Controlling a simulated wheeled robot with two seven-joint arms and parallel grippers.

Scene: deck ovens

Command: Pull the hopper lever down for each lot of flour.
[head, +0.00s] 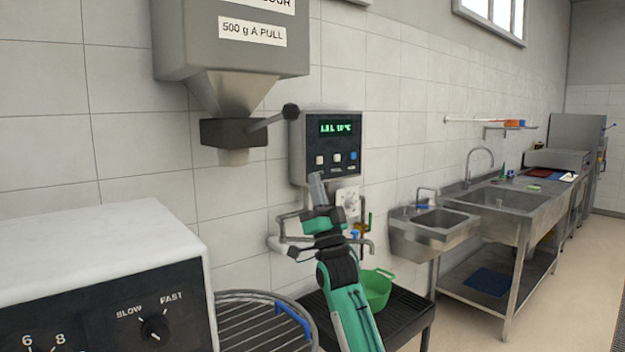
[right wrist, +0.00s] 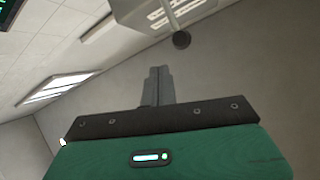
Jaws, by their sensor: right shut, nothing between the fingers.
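The grey flour hopper (head: 235,50) hangs on the wall at the upper left of the head view, with a label reading "500 g A PULL". Its lever (head: 268,120) sticks out to the right and slightly up from the dark outlet box, ending in a black knob (head: 291,111). The knob also shows at the top of the right wrist view (right wrist: 181,40). My right gripper (head: 317,180) is shut and empty, pointing up, below and a little right of the knob, apart from it. It also shows in the right wrist view (right wrist: 159,72). My left gripper is out of view.
A control box (head: 327,150) with a green display is on the wall behind my right gripper. A white mixer (head: 90,265) and a wire bowl guard (head: 262,315) are at lower left. A green bowl (head: 378,288) stands on a dark stand. Steel sinks (head: 445,230) line the right wall.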

